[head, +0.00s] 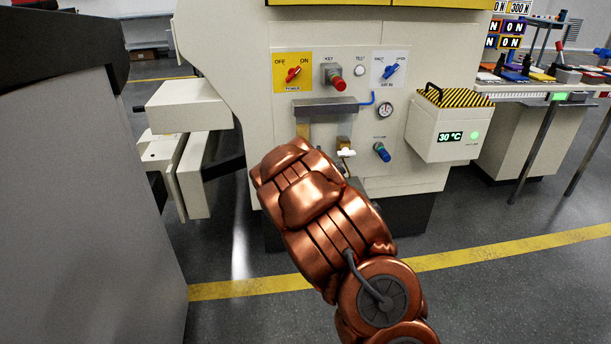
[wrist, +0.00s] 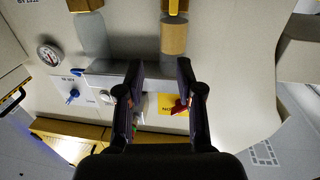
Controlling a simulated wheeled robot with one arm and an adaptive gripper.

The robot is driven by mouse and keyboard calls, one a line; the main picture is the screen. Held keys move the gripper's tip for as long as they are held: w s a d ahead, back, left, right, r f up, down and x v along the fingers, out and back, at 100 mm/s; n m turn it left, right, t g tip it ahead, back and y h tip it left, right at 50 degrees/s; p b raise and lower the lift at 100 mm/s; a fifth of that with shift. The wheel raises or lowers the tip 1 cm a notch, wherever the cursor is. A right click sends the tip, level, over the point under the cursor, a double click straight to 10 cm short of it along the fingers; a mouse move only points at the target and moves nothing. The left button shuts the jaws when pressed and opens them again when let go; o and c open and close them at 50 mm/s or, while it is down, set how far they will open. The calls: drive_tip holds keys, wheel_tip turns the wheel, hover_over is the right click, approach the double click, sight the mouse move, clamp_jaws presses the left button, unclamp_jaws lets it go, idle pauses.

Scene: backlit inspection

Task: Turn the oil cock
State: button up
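In the wrist view, which shows the panel upside down, two sight tubes run from a grey bar to brass fittings at the top edge. The right tube (wrist: 173,38) holds amber liquid. Its brass cock has a yellow handle (wrist: 173,7) lying in line with the tube. The left tube (wrist: 93,38) looks clear, with a brass fitting (wrist: 84,4). I take the amber one as the oil cock; its label is not readable. My gripper (wrist: 160,68) is open and empty, apart from both cocks. In the head view my arm hides the gripper and the yellow handle; a white-levered brass cock (head: 345,150) shows.
The grey bar (head: 325,107) juts out above the tubes. Nearby are a red power knob (head: 292,74), a red key switch (head: 336,80), a blue knob (head: 382,152) and a gauge (head: 385,110). A striped-top box (head: 443,125) sticks out at right.

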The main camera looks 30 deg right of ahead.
wheel_tip(320, 180, down, 10)
drive_tip(key=w+n+t+b, duration=0.1)
drive_tip(key=t+b, duration=0.4)
drive_tip(key=b, duration=0.2)
drive_tip(key=b+x, duration=0.2)
drive_tip(key=x, duration=0.6)
drive_tip(key=shift+b, duration=0.35)
drive_tip(key=shift+a+r, duration=0.1)
drive_tip(key=shift+a, duration=0.05)
clamp_jaws()
